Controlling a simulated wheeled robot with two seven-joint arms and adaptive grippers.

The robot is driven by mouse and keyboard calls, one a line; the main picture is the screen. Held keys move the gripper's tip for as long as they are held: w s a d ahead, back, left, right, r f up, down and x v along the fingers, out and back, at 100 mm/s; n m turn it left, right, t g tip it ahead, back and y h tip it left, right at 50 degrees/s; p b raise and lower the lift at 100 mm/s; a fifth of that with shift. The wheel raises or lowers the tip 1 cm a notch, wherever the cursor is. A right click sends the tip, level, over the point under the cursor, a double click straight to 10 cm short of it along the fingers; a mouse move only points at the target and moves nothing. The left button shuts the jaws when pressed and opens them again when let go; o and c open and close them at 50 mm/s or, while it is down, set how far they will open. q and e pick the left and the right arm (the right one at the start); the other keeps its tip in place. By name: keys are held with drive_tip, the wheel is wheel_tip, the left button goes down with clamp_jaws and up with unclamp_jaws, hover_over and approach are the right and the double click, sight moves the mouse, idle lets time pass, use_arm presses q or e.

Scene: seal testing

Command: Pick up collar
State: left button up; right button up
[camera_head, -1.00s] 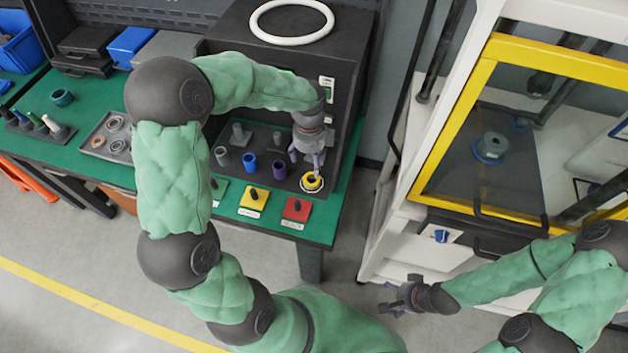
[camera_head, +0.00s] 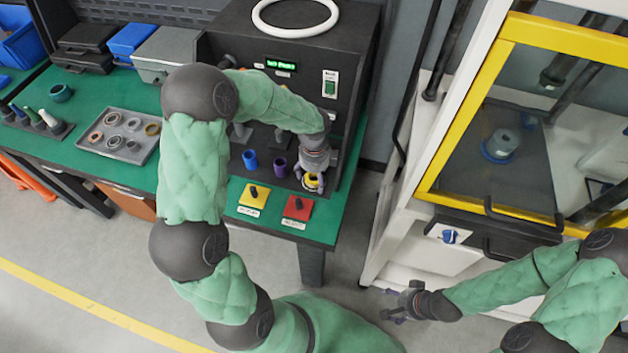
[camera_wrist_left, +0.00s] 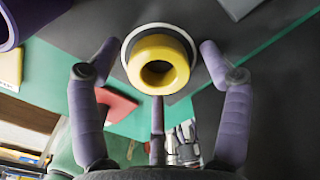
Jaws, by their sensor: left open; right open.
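A yellow collar (camera_wrist_left: 158,47) sits on a round base with a white and black rim in the left wrist view. It also shows in the head view (camera_head: 312,180) at the dark board's front right corner, partly hidden by my left gripper (camera_head: 311,183). In the left wrist view my left gripper (camera_wrist_left: 155,72) is open. Its fingers stand apart on both sides of the collar, with gaps, and another finger is below it. My right gripper (camera_head: 398,303) is open and empty, away from the table.
Blue (camera_head: 250,160) and purple (camera_head: 280,167) cups stand left of the collar. Yellow (camera_head: 254,197) and red (camera_head: 297,208) plates lie in front. A black machine (camera_head: 240,50) stands behind. A grey parts tray (camera_head: 140,152) is at left; a yellow-framed cabinet (camera_head: 455,120) is at right.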

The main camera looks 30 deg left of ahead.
use_arm(q)
drive_tip(key=shift+r, duration=0.1)
drive_tip(key=c, duration=1.5)
drive_tip(key=shift+r, duration=0.1)
